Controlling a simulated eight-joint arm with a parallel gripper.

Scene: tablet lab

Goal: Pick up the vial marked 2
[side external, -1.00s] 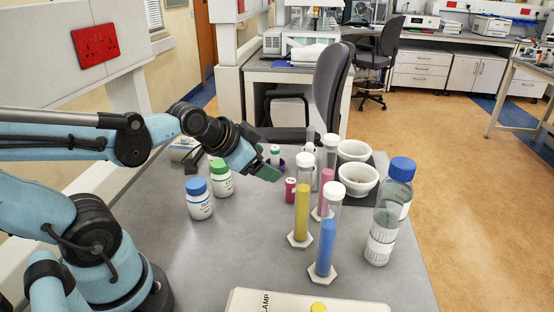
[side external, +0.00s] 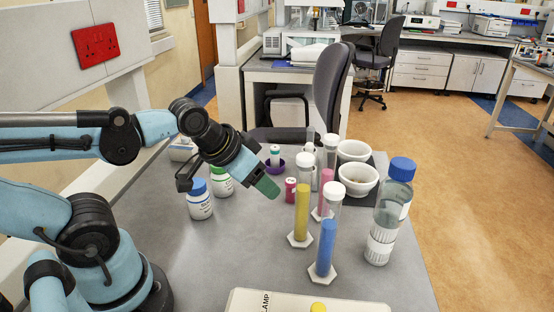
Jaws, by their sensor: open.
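No marking 2 can be read from here, so I cannot tell which vial bears it. A small white-capped vial (side external: 275,151) stands in or by a purple dish (side external: 281,163), behind my gripper. A short red vial with a pale cap (side external: 291,187) stands just right of my gripper. The gap between the fingers is hard to see from this side.
A blue-capped bottle (side external: 199,204) and a green-capped bottle (side external: 221,185) stand left of my gripper. Yellow (side external: 302,214) and blue (side external: 326,249) tubes, a large bottle (side external: 385,225) and white mortars (side external: 358,181) stand to the right.

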